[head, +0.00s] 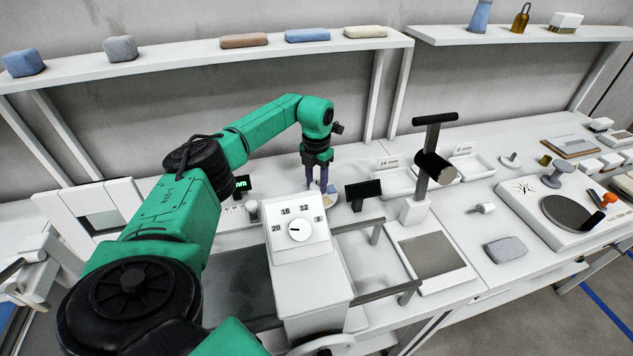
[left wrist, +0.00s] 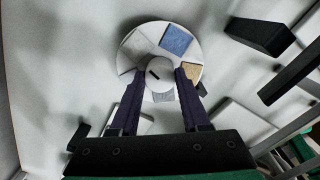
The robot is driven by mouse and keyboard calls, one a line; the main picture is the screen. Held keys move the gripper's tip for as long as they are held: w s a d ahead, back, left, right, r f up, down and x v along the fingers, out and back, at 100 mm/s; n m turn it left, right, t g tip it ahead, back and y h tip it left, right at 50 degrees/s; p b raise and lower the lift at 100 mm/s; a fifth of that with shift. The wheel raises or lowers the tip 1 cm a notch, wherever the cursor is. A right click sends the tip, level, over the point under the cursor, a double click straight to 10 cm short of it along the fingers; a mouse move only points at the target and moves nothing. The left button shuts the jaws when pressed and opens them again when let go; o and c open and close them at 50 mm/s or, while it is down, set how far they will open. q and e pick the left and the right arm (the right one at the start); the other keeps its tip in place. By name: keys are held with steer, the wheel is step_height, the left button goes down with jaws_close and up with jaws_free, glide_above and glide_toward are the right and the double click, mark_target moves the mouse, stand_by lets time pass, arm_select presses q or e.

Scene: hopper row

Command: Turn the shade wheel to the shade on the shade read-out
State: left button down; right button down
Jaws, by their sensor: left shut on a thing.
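The shade wheel (left wrist: 136,44) is a round pale disc with blue, tan, grey and whitish patches. Its central knob (left wrist: 159,72) is pale with a short black mark. My left gripper (left wrist: 161,84) points down over the wheel, its two dark fingers closed on the knob's sides. In the head view the left gripper (head: 322,186) hides much of the wheel (head: 331,201). A small black box (head: 363,190) stands just right of the wheel, with no readable text on it; I cannot tell whether it is the shade read-out. My right gripper is not in view.
A white dial box (head: 299,231) stands in front of the wheel. A display with green characters (head: 242,183) is partly hidden behind my left arm. White trays (head: 398,182) and a black-handled post (head: 430,165) stand to the right. A shelf (head: 200,56) runs behind.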

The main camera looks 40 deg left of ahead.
mark_target(316, 185)
arm_select(q)
steer(key=shift+w+r+m, duration=0.1)
steer(key=shift+m, duration=1.8)
steer(key=shift+c, duration=1.9)
jaws_free()
step_height(316, 185, up, 15)
steer(key=b, duration=0.2)
steer(key=shift+f+b, duration=0.2)
steer(key=shift+b, duration=0.1)
